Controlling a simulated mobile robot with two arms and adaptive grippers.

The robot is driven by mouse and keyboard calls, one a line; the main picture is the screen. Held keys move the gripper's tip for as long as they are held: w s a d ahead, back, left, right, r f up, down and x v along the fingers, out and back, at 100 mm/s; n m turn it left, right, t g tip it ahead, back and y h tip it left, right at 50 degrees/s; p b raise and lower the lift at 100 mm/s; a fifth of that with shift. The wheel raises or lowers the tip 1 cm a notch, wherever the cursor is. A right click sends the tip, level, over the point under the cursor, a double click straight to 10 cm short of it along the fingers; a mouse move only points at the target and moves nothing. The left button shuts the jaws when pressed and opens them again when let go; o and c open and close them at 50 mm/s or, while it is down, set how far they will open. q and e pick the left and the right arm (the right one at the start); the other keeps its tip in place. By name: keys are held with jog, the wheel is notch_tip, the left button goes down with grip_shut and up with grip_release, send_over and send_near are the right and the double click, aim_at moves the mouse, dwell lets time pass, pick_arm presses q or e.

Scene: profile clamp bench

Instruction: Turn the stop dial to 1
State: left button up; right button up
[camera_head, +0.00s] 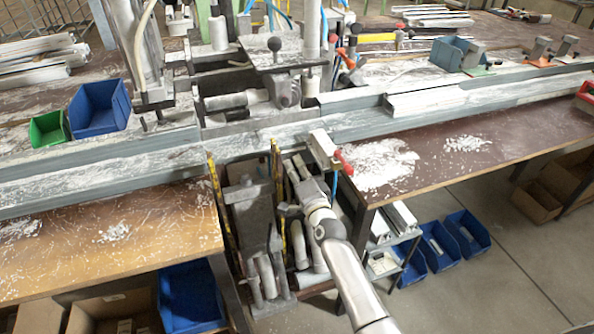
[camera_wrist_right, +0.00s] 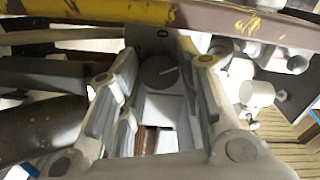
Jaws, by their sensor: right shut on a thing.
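The stop dial (camera_wrist_right: 158,72) is a dark grey round knob with a short white pointer line, which points towards the right in the right wrist view. It sits on a pale housing with a small mark like a 0 above it. My right gripper (camera_wrist_right: 160,75) is shut on the dial, one finger on each side. In the head view my right gripper (camera_head: 308,186) is just below the pale box (camera_head: 324,148) at the front of the bench, and the dial itself cannot be made out there. My left gripper is not in view.
A red lever (camera_head: 343,160) sticks out beside the box. Long grey profiles (camera_head: 430,100) run across the bench. A yellow-and-dark upright bar (camera_head: 277,185) stands left of my right gripper. White chips (camera_head: 378,162) lie on the right tabletop. Blue bins (camera_head: 467,231) stand below on the right.

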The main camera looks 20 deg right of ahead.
jog(key=o, duration=0.7)
jog(key=shift+o, duration=0.2)
jog(key=s, duration=1.2)
jog(key=shift+d, duration=0.2)
jog(key=shift+f, duration=0.1)
